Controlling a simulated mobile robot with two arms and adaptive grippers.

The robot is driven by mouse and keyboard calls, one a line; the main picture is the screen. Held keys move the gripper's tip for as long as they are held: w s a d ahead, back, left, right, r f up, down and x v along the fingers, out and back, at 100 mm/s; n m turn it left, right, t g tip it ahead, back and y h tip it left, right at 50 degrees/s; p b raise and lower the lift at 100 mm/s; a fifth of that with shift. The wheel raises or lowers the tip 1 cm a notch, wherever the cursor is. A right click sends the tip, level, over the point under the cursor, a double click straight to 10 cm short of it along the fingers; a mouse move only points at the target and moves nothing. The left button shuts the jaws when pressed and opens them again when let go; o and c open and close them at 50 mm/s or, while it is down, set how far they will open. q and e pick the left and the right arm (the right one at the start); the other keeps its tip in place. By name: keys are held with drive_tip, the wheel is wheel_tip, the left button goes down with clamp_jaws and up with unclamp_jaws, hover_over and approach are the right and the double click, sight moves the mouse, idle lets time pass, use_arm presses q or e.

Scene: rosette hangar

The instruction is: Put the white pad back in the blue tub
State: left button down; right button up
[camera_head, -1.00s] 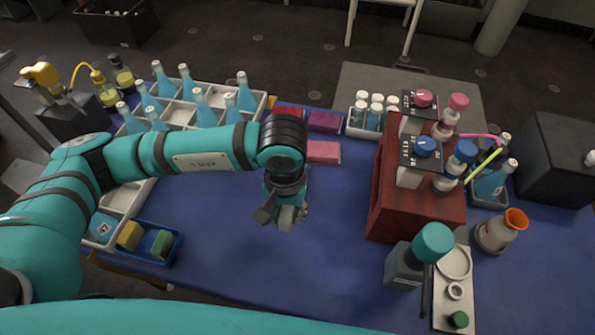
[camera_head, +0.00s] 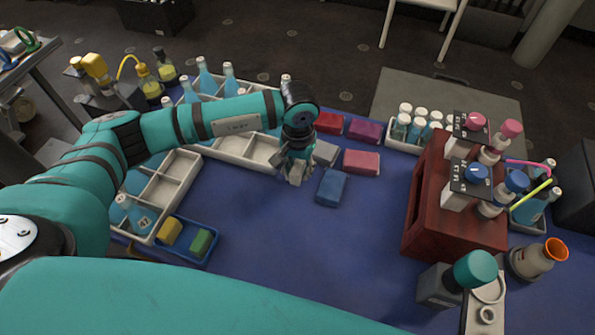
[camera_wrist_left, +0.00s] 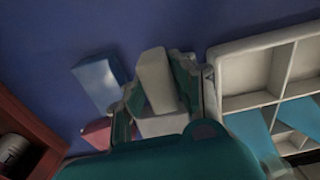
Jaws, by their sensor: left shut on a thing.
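My left gripper (camera_head: 296,172) is shut on the white pad, over the middle of the blue-covered table. In the left wrist view the white pad (camera_wrist_left: 155,78) stands out between the two fingers of the gripper (camera_wrist_left: 158,85). In the head view the fingers mostly hide it. The blue tub (camera_head: 208,260) is at the near left of the table, left of and nearer than the gripper. It holds a yellow pad (camera_head: 171,231) and a green pad (camera_head: 201,241), with bare floor showing beside them. My right gripper is not in view.
Blue (camera_head: 331,188), grey (camera_head: 326,153), pink (camera_head: 361,162), red (camera_head: 328,122) and purple (camera_head: 364,130) pads lie close to the gripper. A white divided crate (camera_head: 172,185) with blue bottles borders the tub. A red rack (camera_head: 455,215) stands right. The table's near middle is clear.

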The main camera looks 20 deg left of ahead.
sight(297, 176)
use_arm(q)
drive_tip(key=shift+w+a, duration=0.2)
drive_tip(key=shift+a, duration=0.05)
drive_tip(key=shift+f, duration=0.2)
drive_tip(key=shift+f+p, duration=0.45)
drive_tip(key=shift+f, duration=1.15)
drive_tip(key=shift+f, duration=0.15)
drive_tip(key=c, duration=1.1)
unclamp_jaws()
